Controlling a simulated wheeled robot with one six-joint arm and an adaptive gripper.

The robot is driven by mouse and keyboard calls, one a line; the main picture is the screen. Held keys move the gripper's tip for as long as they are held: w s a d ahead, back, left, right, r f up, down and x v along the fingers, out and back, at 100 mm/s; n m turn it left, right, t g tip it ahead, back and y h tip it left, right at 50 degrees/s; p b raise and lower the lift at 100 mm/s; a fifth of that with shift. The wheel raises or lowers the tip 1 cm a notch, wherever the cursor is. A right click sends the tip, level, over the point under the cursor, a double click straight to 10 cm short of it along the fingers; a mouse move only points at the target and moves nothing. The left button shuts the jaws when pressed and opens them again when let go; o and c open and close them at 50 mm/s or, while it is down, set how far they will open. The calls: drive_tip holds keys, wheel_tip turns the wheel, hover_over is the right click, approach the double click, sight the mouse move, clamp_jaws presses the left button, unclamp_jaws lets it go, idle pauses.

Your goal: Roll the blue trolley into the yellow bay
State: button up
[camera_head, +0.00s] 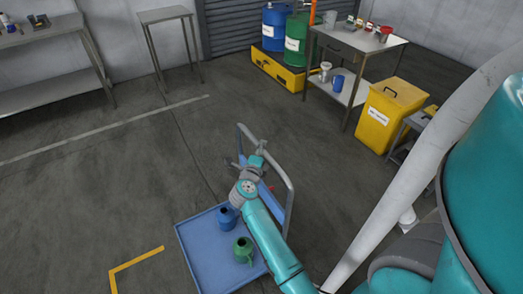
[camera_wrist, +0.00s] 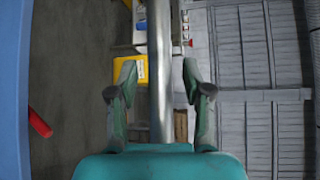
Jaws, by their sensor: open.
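The blue trolley (camera_head: 203,262) stands at the lower middle of the head view, with a blue jug (camera_head: 227,217) and a green jug (camera_head: 243,251) on its deck. Its grey push handle (camera_head: 274,157) rises at the far right side. My gripper (camera_head: 251,161) is at the handle. In the wrist view the handle bar (camera_wrist: 160,95) runs between the two open fingers of my gripper (camera_wrist: 160,80), with gaps on both sides. The deck edge (camera_wrist: 14,90) shows at the left. A yellow floor corner line (camera_head: 135,257) of the bay shows left of the trolley; the rest is out of view.
A yellow bin (camera_head: 388,115), a bench (camera_head: 362,40) and blue and green drums (camera_head: 275,27) on a yellow pallet (camera_head: 277,68) stand beyond the trolley. Metal tables (camera_head: 165,15) line the back wall. The floor left of the trolley is clear.

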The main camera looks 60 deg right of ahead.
drive_tip(key=shift+d+f, duration=0.1)
drive_tip(key=shift+d, duration=0.25)
clamp_jaws()
drive_tip(key=shift+w+a, duration=0.1)
drive_tip(key=w+a, duration=0.7)
drive_tip(key=a, duration=0.5)
drive_tip(key=w+a, duration=0.7)
drive_tip(key=a, duration=0.5)
drive_tip(key=w+a, duration=0.8)
drive_tip(key=a, duration=0.4)
unclamp_jaws()
drive_tip(key=shift+w+a, duration=0.1)
